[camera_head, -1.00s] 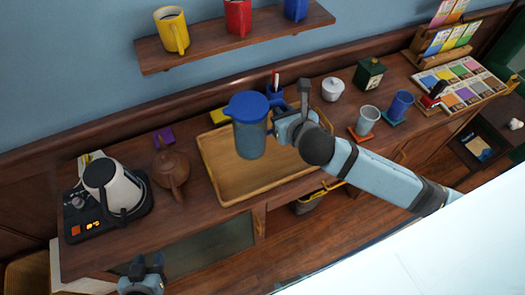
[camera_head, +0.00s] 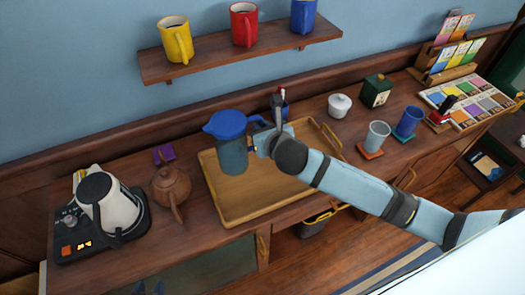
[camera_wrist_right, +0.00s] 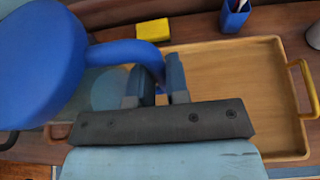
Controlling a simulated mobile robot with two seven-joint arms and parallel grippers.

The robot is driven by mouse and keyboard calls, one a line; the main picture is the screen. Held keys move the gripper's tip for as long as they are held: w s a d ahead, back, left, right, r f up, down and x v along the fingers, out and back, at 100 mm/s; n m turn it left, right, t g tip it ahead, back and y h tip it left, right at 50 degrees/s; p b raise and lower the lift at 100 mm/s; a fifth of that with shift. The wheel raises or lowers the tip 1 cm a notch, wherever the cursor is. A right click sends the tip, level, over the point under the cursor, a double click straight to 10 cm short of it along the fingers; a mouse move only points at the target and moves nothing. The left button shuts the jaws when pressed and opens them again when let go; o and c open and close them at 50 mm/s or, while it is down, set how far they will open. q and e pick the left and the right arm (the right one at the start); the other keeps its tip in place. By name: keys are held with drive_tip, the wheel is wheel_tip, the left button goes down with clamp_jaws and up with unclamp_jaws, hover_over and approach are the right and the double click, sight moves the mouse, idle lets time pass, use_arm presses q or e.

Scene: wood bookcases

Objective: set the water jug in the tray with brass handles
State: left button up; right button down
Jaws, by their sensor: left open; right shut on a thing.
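The water jug (camera_head: 232,155), with a blue lid and a see-through body, is upright over the left part of the wooden tray (camera_head: 265,197). Whether its base touches the tray floor is unclear. My right gripper (camera_head: 259,137) is shut on the jug's blue handle. In the right wrist view, the fingers (camera_wrist_right: 157,87) close around the handle (camera_wrist_right: 125,52), with the lid (camera_wrist_right: 38,60) at left. One brass handle of the tray (camera_wrist_right: 305,90) shows at right there. My left gripper (camera_head: 149,288) is open, barely in view at the bottom edge.
A brown teapot (camera_head: 171,188) and a kettle (camera_head: 106,203) on its base stand left of the tray. A pen cup and yellow sponge (camera_wrist_right: 155,30) are behind it. A mug shelf (camera_head: 240,49) hangs above.

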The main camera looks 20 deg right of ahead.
wheel_tip(320, 180, down, 9)
drive_tip(key=shift+r, duration=0.2)
idle(0.4)
drive_tip(key=c, duration=1.1)
unclamp_jaws()
drive_tip(key=shift+f+b, duration=0.15)
drive_tip(key=shift+b, duration=0.15)
